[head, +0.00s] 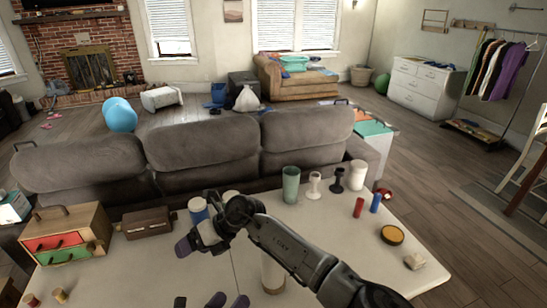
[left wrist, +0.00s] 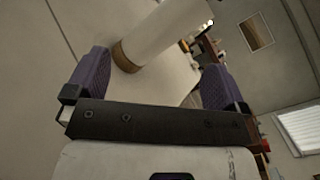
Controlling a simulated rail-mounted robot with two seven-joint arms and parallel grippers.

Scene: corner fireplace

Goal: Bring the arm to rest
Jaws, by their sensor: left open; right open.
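My right arm (head: 290,250) reaches in from the lower right, bent over the table. Its gripper (head: 188,247) hangs above the table, with a purple finger showing and no object seen in it. My left gripper (head: 228,300) shows only as purple fingertips at the bottom edge of the head view. In the left wrist view its two purple fingers (left wrist: 152,72) are wide apart. A white cylinder with a cork-coloured base (left wrist: 165,32) lies beyond them in that view, not gripped. It also stands behind my right arm in the head view (head: 272,276), partly hidden.
The pale table (head: 340,235) holds a small drawer box (head: 70,240), a brown case (head: 148,223), a green cup (head: 291,184), a white cylinder (head: 357,174), a round yellow-topped tin (head: 392,235) and several small items. A grey sofa (head: 205,145) stands behind it.

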